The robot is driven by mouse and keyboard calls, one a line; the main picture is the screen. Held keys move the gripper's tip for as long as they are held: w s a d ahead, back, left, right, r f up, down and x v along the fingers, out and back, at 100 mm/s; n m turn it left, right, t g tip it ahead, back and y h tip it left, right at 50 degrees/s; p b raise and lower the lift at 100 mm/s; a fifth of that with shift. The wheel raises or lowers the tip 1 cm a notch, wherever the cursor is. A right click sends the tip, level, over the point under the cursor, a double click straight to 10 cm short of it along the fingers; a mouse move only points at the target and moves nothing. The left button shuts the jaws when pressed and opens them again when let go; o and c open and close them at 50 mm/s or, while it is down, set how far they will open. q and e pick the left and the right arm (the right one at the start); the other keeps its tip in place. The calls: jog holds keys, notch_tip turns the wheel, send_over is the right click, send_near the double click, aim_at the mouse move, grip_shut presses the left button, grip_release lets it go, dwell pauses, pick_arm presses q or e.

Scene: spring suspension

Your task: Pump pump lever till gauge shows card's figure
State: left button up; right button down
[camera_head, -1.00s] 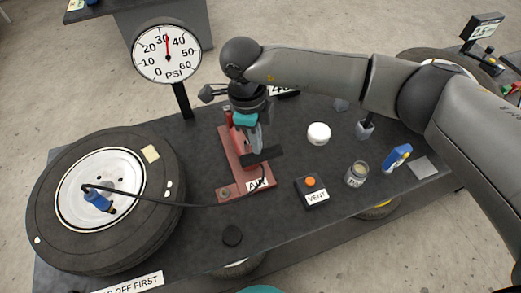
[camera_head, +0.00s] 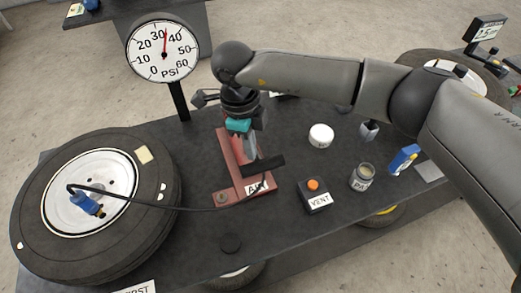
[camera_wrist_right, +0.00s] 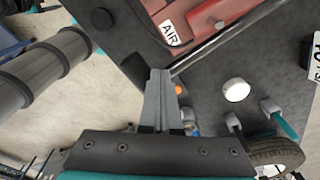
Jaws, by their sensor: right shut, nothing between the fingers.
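The gauge (camera_head: 163,52) stands on a post at the table's back left; its needle points between 30 and 40 PSI. A metal rod (camera_wrist_right: 205,47) shows in the right wrist view. My right gripper (camera_head: 249,158) points down over the pump, fingers shut and empty, close beside the black bar; contact is unclear. The card (camera_wrist_right: 314,58) is cut off in the right wrist view, its figure unreadable. My left gripper is out of view.
A tyre (camera_head: 95,205) lies at the left with a hose running to the pump. A black puck (camera_head: 230,243) lies in front.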

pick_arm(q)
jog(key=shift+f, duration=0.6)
pick_arm(e)
jog(key=shift+w+a+r, duration=0.15)
jog(key=shift+a, duration=0.3)
jog(key=shift+w+a+r, duration=0.1)
jog(key=shift+a, duration=0.35)
pick_arm(q)
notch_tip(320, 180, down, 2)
jog(key=shift+b, duration=1.25)
pick_arm(e)
notch_tip(320, 180, up, 15)
jog(key=a, duration=0.1)
jog(key=shift+w+a, duration=0.25)
jog(key=shift+a, duration=0.05)
jog(key=shift+r, duration=0.1)
